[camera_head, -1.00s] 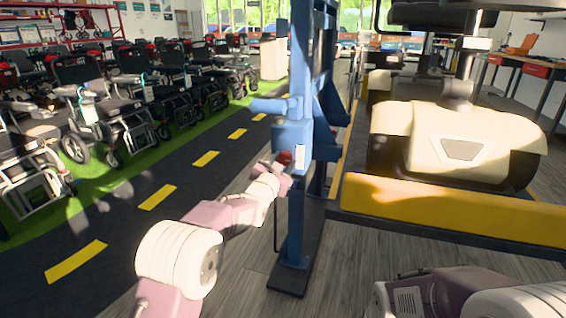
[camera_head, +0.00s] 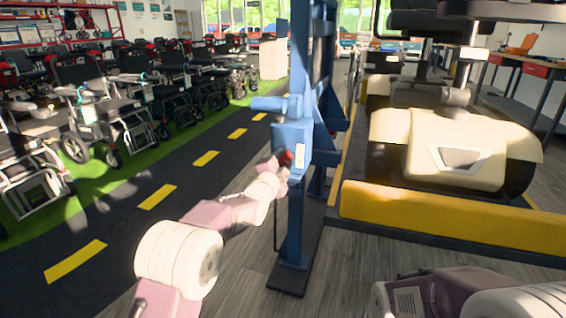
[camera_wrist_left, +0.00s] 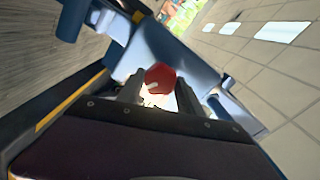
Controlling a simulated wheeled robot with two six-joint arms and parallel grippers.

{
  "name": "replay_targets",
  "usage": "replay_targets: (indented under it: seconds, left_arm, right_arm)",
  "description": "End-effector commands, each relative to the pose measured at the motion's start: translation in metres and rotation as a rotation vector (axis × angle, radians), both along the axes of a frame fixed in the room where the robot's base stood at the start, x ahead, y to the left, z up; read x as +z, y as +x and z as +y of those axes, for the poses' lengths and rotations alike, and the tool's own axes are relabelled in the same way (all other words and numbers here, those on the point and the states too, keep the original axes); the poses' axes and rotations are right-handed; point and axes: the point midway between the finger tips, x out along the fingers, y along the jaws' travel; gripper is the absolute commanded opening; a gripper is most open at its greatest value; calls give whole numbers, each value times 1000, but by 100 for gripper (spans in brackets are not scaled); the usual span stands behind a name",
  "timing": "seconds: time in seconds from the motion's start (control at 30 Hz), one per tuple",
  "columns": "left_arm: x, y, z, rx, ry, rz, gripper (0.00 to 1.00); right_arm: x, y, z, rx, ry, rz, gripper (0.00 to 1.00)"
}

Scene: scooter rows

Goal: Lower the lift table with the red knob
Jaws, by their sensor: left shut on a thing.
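The red knob (camera_head: 286,158) sits on the blue housing of the lift column (camera_head: 299,190). My left gripper (camera_head: 280,164) is at the knob, with its arm reaching up from the lower left. In the left wrist view the red knob (camera_wrist_left: 160,78) shows between the two fingers of my left gripper (camera_wrist_left: 163,98), which is shut on it. The lift table (camera_head: 450,215), with a yellow front edge, is right of the column and low, near the floor. A cream scooter (camera_head: 460,145) stands on it. My right arm shows at the lower right; its gripper is out of view.
Rows of wheelchairs (camera_head: 110,110) stand at the left on a green strip. A dark lane with yellow dashes (camera_head: 158,197) runs between them and the column. A workbench (camera_head: 530,65) is at the far right. Grey floor lies around the column's base plate (camera_head: 290,278).

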Motion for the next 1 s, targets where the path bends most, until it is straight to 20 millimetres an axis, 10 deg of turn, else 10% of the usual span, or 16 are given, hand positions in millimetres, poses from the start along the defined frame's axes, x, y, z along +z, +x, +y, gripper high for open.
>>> replay_targets:
  seconds: [0.7, 0.73, 0.77, 1.0]
  left_arm:
    - [-2, 0, -1, -2, 64, -17, 2]
    - [-2, 0, -1, -2, 64, -17, 51]
    - [-2, 0, -1, -2, 64, -17, 59]
    - [-1, 0, 0, -1, 62, -18, 65]
  right_arm:
    - [-1, 0, 0, 0, 0, 0, 47]
    - [-1, 0, 0, 0, 0, 0, 47]
    - [-1, 0, 0, 0, 0, 0, 47]
    - [-1, 0, 0, 0, 0, 0, 47]
